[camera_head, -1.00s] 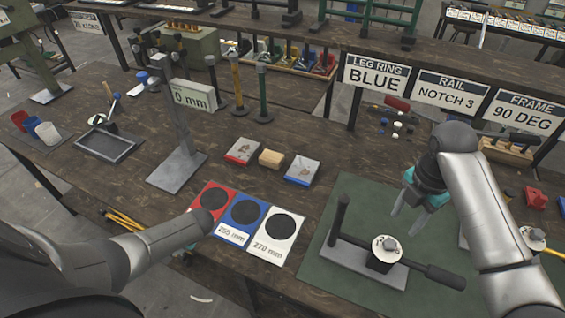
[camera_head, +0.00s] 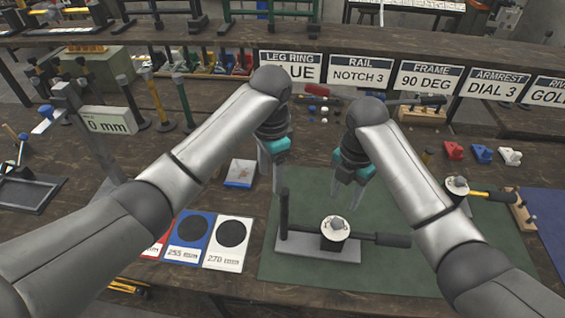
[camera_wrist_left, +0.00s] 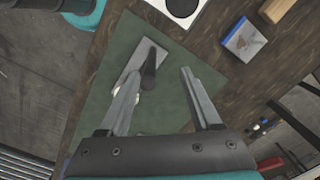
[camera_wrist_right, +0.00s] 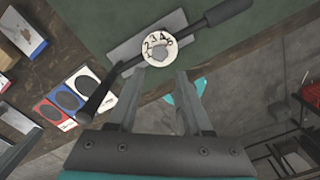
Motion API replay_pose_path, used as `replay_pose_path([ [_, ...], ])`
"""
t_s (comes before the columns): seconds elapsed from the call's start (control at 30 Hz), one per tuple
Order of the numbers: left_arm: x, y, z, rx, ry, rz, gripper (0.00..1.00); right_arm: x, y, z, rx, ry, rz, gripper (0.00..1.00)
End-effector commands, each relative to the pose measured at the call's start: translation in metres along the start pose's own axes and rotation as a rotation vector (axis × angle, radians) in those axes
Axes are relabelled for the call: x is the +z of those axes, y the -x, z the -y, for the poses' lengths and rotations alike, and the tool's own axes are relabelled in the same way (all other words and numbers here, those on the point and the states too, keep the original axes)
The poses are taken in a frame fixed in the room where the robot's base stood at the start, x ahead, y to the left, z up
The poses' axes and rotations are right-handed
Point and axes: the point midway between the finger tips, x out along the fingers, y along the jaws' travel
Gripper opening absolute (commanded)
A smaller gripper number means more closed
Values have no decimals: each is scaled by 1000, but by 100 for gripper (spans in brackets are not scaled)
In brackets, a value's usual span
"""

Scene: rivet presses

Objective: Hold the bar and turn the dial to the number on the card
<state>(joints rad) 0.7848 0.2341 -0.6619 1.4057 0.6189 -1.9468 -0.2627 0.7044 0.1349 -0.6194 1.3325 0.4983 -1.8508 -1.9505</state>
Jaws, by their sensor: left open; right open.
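The card reading ARMREST DIAL 3 (camera_head: 497,85) hangs on the shelf edge at the right. The fixture has a grey base plate (camera_head: 310,247), an upright black post at its left end, a round pale numbered dial (camera_head: 335,228) and a black bar (camera_head: 385,239) reaching right. The right wrist view shows the dial (camera_wrist_right: 160,48) with digits including 2, 3 and 4. My left gripper (camera_head: 276,180) is open and empty, above and behind the post; the post (camera_wrist_left: 150,67) shows between its fingers in the left wrist view. My right gripper (camera_head: 345,197) is open and empty, above and behind the dial.
The fixture stands on a green mat (camera_head: 390,275). Blue and white sample cards (camera_head: 229,243) lie left of it. A second dial fixture with a yellow handle (camera_head: 490,196) stands at the right. A signed shelf runs behind. The mat's front is clear.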

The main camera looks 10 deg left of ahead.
Motion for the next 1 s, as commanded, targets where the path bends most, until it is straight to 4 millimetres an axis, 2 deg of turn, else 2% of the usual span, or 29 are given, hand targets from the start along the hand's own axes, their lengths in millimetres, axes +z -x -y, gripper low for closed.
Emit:
replay_pose_path([
  [0.03, -8, 13, -6, 1, -52, -16, 65, 0, 0, 0, 0, 0, 0, 50],
  [0.13, -17, 30, -16, 6, -129, -31, 65, 0, 0, 0, 0, 0, 0, 50],
  [0.23, -20, 35, -20, 10, -165, -36, 65, 0, 0, 0, 0, 0, 0, 50],
  [0.33, -21, 29, -22, 12, -174, -36, 65, 0, 0, 0, 0, 0, 0, 50],
  [0.47, -21, 10, -22, 14, -171, -33, 65, 0, 0, 0, 0, 0, 0, 50],
  [1.0, -25, -93, -23, 11, -169, -35, 65, 0, 0, 0, 0, 0, 0, 50],
])
